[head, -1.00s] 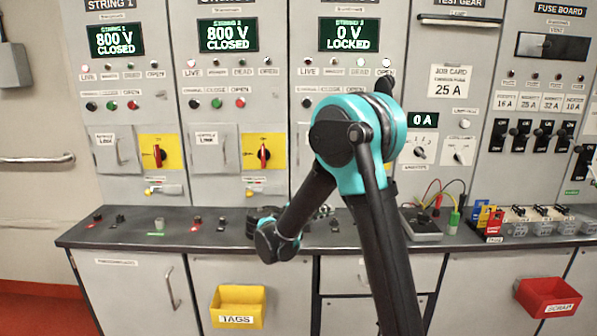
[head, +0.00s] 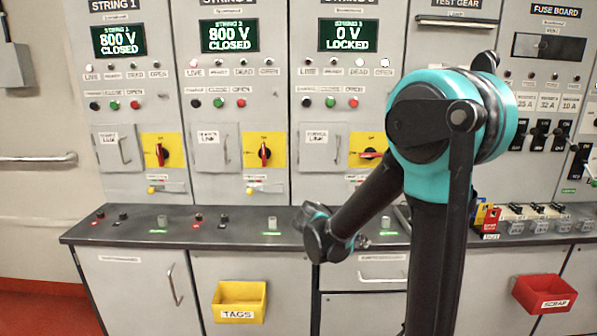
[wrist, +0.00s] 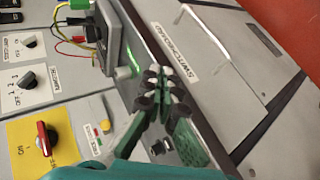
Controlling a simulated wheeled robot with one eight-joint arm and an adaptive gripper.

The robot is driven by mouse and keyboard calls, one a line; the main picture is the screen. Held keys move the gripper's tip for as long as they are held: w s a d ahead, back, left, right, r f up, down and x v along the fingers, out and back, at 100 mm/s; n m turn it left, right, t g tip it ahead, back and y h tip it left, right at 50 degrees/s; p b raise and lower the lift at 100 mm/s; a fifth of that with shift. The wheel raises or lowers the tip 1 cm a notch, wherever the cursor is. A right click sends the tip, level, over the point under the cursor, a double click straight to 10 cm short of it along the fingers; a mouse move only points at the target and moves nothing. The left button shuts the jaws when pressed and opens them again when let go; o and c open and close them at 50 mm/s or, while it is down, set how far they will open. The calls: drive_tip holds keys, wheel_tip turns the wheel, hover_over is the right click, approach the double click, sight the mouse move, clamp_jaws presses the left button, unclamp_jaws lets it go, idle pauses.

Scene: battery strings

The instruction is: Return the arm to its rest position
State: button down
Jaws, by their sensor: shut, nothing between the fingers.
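My arm, black with teal joints, rises in front of the panels at the right of centre in the head view. Its forearm slopes down to the left, and the wrist (head: 325,240) is over the bench's front edge. In the wrist view my gripper (wrist: 160,78) has its dark fingertips together with nothing between them. It is in front of the bench edge, close to the "SWITCHBOARD"-like label (wrist: 176,50). In the head view the fingers are mostly hidden behind the wrist.
The dark bench (head: 180,235) runs below the panels. A yellow TAGS bin (head: 238,297) and a red SCRAP bin (head: 545,294) hang on its front. String 3 (head: 348,36) reads 0 V LOCKED; its red switch handle (head: 371,154) lies horizontal. The floor at lower left is clear.

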drive_tip(key=s+f+m+y, duration=0.1)
drive_tip(key=s+f+y, duration=0.2)
drive_tip(key=s, duration=0.3)
drive_tip(key=s+f+m+g+y, duration=0.1)
drive_tip(key=s+f+y, duration=0.2)
drive_tip(key=s, duration=0.4)
drive_tip(key=s+f+m+y, duration=0.2)
drive_tip(key=s+f+y, duration=0.1)
drive_tip(key=s, duration=0.3)
drive_tip(key=shift+s+a+f, duration=0.35)
drive_tip(key=shift+a+f, duration=0.05)
drive_tip(key=shift+a, duration=0.05)
